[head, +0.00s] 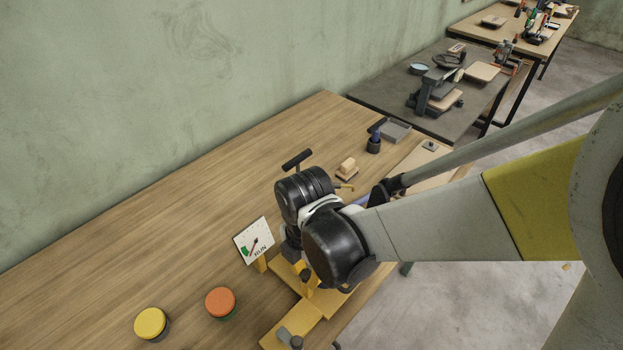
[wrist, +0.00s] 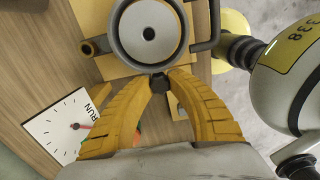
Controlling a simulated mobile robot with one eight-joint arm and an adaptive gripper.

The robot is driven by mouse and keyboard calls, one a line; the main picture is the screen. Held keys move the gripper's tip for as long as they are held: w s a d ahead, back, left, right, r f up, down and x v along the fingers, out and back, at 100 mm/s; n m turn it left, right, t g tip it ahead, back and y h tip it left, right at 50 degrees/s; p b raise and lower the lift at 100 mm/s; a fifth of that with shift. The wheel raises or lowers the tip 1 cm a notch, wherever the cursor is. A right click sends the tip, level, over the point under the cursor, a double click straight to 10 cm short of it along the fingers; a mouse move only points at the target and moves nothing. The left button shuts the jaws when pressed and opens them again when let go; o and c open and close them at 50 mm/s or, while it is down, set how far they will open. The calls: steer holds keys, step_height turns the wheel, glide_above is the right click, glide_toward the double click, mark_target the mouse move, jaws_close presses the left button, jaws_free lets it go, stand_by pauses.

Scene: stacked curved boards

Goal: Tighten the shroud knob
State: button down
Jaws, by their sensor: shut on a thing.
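The shroud knob (wrist: 159,85) is a small dark knob at the lower edge of a round grey shroud (wrist: 116,38) in the wrist view. A pale wheel with a dark hub (wrist: 149,33) shows inside the shroud. My gripper (wrist: 163,76) has two yellow ribbed fingers that converge on the knob from both sides. It is shut on the knob, and the tips hide part of it. In the head view my arm covers the gripper and the knob.
A white dial marked RUN (head: 254,240) stands left of my arm and also shows in the wrist view (wrist: 68,124). Yellow (head: 150,323) and orange (head: 220,302) buttons sit at the front left. A wooden block (head: 347,168) lies farther back. The bench's left side is clear.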

mark_target(307, 274)
steer(key=c, duration=1.2)
jaws_free()
steer(key=shift+r, duration=0.15)
step_height(307, 274, up, 12)
steer(key=shift+f, duration=0.1)
